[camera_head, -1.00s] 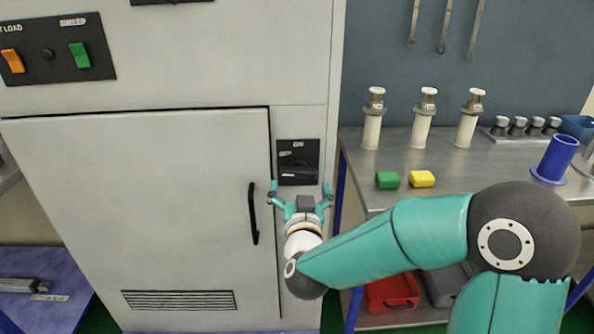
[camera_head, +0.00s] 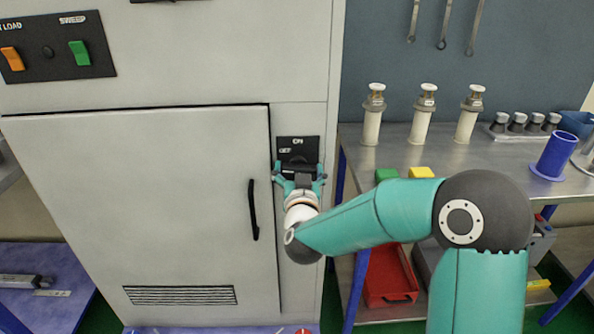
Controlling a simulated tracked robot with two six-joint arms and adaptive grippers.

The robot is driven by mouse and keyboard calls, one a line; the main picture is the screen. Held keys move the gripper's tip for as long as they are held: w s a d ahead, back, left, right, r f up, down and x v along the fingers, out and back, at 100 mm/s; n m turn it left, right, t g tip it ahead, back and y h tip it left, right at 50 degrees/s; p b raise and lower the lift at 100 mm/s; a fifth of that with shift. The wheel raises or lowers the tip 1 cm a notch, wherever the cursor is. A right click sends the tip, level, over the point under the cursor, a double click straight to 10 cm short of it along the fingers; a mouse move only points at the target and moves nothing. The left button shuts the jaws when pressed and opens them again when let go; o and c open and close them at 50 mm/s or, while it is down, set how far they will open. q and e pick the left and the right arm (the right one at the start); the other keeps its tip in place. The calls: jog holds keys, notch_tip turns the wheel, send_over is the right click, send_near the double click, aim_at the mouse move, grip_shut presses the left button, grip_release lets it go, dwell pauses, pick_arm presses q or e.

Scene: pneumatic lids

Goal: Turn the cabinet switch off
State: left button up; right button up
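My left gripper is not in view.
The grey cabinet door (camera_head: 150,210) is closed, with a black handle (camera_head: 254,210) left of my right gripper. An upper panel has an orange and a green rocker switch (camera_head: 79,53). A steel workbench (camera_head: 490,165) with white-capped cylinders and a blue cup (camera_head: 556,155) stands right.

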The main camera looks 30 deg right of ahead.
jog(key=shift+a+n, duration=0.1)
jog(key=shift+n, duration=0.7)
jog(key=shift+c, duration=0.2)
jog(key=o, duration=0.9)
jog(key=v, duration=1.2)
